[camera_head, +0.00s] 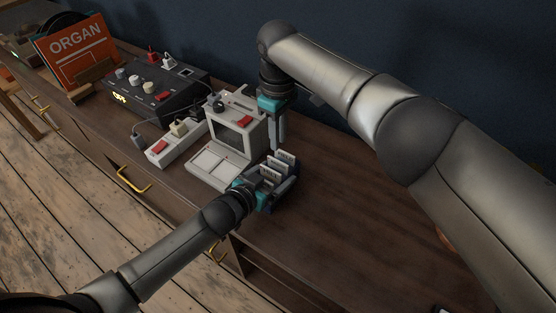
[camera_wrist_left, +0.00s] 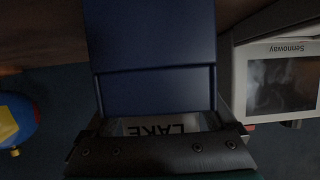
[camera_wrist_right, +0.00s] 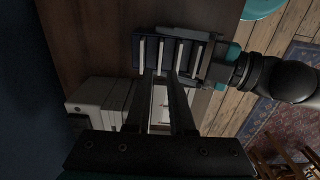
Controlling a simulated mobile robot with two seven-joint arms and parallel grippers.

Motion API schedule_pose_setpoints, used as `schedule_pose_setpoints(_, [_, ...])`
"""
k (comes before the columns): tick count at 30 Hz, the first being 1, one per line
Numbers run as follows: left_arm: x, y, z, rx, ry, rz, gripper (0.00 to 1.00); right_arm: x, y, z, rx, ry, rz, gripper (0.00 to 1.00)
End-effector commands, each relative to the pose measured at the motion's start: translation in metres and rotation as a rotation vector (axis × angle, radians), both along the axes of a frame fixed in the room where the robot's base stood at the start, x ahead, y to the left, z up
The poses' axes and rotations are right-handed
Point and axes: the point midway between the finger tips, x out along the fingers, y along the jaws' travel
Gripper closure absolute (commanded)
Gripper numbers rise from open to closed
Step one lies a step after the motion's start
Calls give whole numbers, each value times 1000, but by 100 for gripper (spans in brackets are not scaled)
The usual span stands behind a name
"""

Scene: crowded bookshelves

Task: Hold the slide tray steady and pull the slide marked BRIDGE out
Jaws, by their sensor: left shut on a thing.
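The slide tray (camera_wrist_left: 155,45) is dark blue and stands on the wooden top, with several upright white-edged slides (camera_wrist_right: 160,55) in a row. My left gripper (camera_head: 262,181) is shut on the tray's near side. In the left wrist view the blue tray wall fills the middle, and a slide reading LAKE (camera_wrist_left: 160,128) shows upside down below it. My right gripper (camera_wrist_right: 166,76) points down above the slides; its fingers are apart, with nothing visibly held. It also shows in the head view (camera_head: 279,145). No BRIDGE marking can be read in any view.
A pale slide viewer (camera_head: 238,140) with a dark screen stands just left of the tray. Beyond it are a white switch strip (camera_head: 176,143), a dark control box (camera_head: 150,92) and an orange ORGAN record (camera_head: 75,48).

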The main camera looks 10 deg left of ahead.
Motion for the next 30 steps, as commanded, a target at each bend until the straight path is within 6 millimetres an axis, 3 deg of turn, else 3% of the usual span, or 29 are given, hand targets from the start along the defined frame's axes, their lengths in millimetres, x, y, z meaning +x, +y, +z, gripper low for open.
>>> schedule_pose_setpoints(6, [0, 0, 0, 0, 1, 0, 75, -1, 1, -35, -1, 3, -1, 79])
schedule_pose_setpoints(12, [0, 0, 0, 0, 1, 0, 75, -3, 1, -56, -2, 7, 3, 79])
schedule_pose_setpoints(19, [0, 0, 0, 0, 1, 0, 75, -2, 1, -68, 1, 2, 2, 79])
schedule_pose_setpoints(30, [0, 0, 0, 0, 1, 0, 75, -1, 0, -71, 5, -4, 1, 79])
